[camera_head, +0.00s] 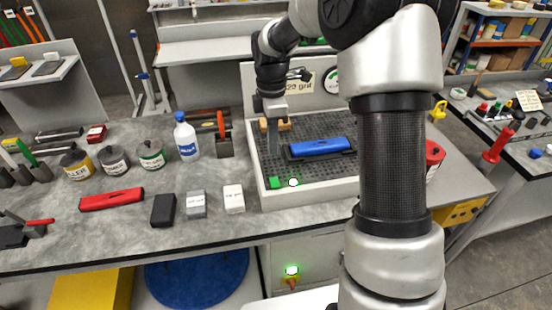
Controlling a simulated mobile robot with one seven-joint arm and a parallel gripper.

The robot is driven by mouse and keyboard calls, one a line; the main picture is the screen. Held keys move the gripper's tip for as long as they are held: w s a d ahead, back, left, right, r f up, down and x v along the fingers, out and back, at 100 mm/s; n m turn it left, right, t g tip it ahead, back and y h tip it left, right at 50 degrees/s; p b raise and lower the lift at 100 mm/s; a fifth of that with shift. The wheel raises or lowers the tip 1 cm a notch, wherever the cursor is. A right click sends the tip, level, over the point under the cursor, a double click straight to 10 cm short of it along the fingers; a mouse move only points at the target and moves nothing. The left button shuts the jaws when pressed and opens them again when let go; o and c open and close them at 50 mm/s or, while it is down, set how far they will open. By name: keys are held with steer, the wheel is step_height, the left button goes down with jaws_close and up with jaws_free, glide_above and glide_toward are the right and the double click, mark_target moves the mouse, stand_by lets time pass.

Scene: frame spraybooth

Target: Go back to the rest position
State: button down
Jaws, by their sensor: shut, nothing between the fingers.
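My gripper (273,147) points down over the left part of a black perforated tray (325,175) with a light rim. Its fingers look close together, with nothing between them. My arm rises from the front right and crosses the picture, hiding the right part of the tray. A blue block-like tool (320,146) lies on a dark holder in the tray, to the right of the gripper and apart from it. A wooden-coloured block (274,125) sits at the tray's back, partly behind the gripper.
On the grey bench (130,225) stand a white bottle (186,138), several cans (113,160), a red bar (111,199) and three small blocks (196,204). A red container (434,155) stands right of my arm. The bench's front left-middle edge is bare.

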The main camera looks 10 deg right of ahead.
steer(key=s+d+r+m+t, duration=0.1)
steer(key=s+r+m+t, duration=0.2)
steer(key=s+r+m, duration=0.9)
steer(key=s+r+m+t, duration=0.3)
steer(key=s+m, duration=0.3)
steer(key=s, duration=0.8)
steer(key=shift+d+r, duration=0.25)
steer(key=shift+d, duration=0.2)
